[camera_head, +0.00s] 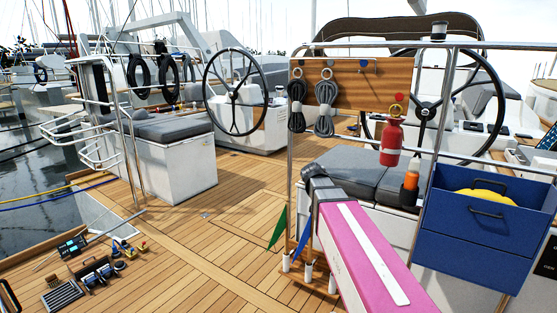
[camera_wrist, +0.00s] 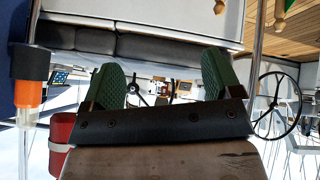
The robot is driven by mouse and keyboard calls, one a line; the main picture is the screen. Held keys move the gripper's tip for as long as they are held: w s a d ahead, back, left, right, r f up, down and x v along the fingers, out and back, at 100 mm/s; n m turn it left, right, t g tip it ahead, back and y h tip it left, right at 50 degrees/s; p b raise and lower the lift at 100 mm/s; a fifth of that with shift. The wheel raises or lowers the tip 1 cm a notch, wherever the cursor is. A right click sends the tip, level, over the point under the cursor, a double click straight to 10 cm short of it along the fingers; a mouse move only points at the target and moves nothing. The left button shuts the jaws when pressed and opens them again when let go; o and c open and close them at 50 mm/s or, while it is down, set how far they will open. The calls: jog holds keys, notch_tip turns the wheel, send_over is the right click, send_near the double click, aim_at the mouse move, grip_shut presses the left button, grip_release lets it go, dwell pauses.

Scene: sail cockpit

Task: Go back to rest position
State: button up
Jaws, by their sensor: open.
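My gripper (camera_wrist: 162,72) shows in the wrist view as two green textured fingers on a dark bar. The fingers stand wide apart with nothing held between them. The gripper's fingers cannot be made out in the head view. The wrist picture looks upside down: grey cushions (camera_wrist: 125,45) lie beyond the fingers, and a steering wheel (camera_wrist: 276,104) shows at the right.
A rail carries a wooden board (camera_head: 345,85) with coiled ropes (camera_head: 324,110). A red extinguisher (camera_head: 391,138) and an orange bottle (camera_head: 411,181) hang nearby. A blue drawer unit (camera_head: 470,245) stands at right. Tools (camera_head: 95,272) lie at left. The middle deck (camera_head: 200,240) is clear.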

jog(key=s+f+n+g+y, duration=0.3)
jog(key=s+f+g, duration=0.3)
jog(key=s+f, duration=1.5)
jog(key=shift+s+y, duration=0.55)
jog(key=shift+y, duration=0.35)
